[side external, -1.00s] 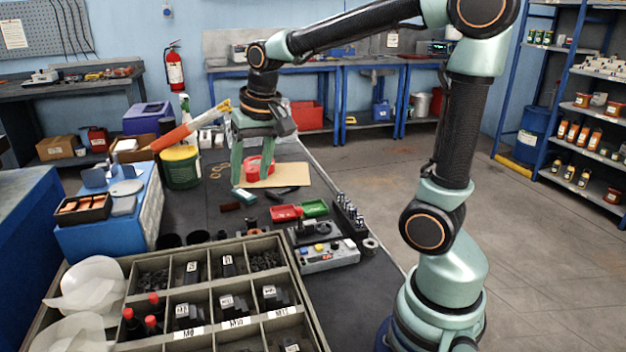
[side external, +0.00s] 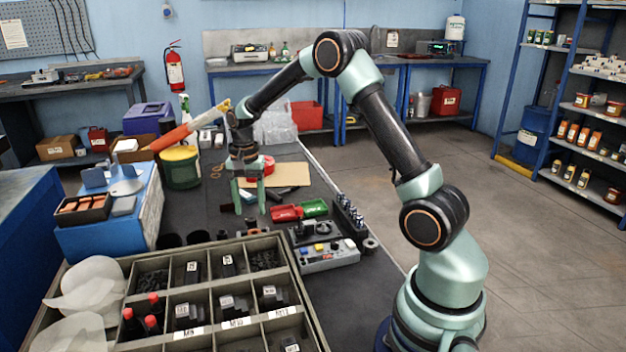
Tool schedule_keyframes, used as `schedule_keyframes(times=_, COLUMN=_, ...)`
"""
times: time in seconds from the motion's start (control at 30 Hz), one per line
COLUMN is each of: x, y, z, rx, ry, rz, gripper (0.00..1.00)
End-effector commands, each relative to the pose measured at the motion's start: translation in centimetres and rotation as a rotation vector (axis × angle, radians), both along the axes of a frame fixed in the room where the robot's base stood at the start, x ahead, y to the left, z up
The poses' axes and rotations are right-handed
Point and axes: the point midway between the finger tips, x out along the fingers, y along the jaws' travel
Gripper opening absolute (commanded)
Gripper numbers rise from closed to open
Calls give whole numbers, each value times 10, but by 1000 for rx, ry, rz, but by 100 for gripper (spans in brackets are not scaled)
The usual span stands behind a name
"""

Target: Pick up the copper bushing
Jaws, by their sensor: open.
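My gripper (side external: 250,209) is open over the dark bench mat, with its two green fingers pointing down and the tips low, close to the mat. Nothing shows held between the fingers. I cannot make out a copper bushing for certain. A small brown piece (side external: 227,208) lies just left of the left finger, but its shape is too small to tell. A grey ring-shaped part (side external: 370,244) lies right of the control box, and its metal is not clear.
A control box (side external: 327,256) and a compartment organizer (side external: 203,273) stand nearer. A cardboard sheet (side external: 288,174) lies behind. An orange-and-white tube (side external: 185,129) slants at left.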

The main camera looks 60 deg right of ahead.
Motion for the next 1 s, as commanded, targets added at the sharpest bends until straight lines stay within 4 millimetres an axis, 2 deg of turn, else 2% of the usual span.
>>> schedule_keyframes(times=0.1, x=-1, y=0, z=-18, rx=1, ry=4, rz=1, gripper=58)
schedule_keyframes(times=0.37, x=-1, y=-1, z=-36, rx=0, ry=1, rz=2, gripper=58)
schedule_keyframes(times=0.63, x=-3, y=-4, z=-73, rx=1, ry=3, rz=3, gripper=58)
schedule_keyframes(times=0.97, x=-2, y=-4, z=-79, rx=0, ry=-1, rz=3, gripper=58)
schedule_keyframes(times=1.0, x=-2, y=-4, z=-79, rx=0, ry=-1, rz=3, gripper=43)
